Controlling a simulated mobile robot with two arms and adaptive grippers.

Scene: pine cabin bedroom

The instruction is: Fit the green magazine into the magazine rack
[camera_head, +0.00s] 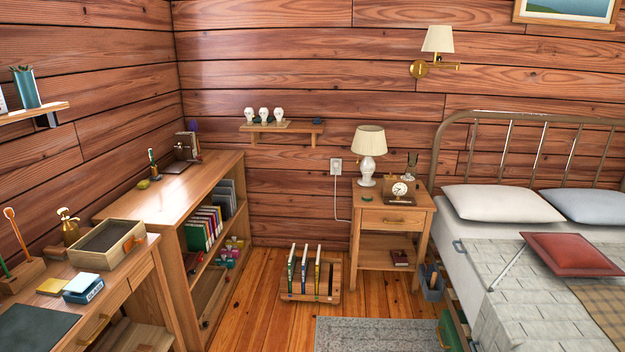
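A wooden rack (334,279) stands on the floor between the bookcase and the nightstand; it looks like the magazine rack. Three thin upright items stand in its left and middle part, and its right part looks empty. The leftmost item (291,272) looks greenish with a pale spine. I cannot tell which thing is the green magazine. A green-covered book or magazine (195,237) stands at the near end of a row in the bookcase. Another green object (450,331) is low beside the bed, partly cut off by the frame. Neither of my grippers is in view.
The bookcase (168,186) and a desk with an open-topped box (107,240) line the left wall. The nightstand (392,214) holds a lamp and clock. A blue-grey bin (432,284) stands beside the bed (495,235). A grey rug (380,334) lies in front; bare floor surrounds the rack.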

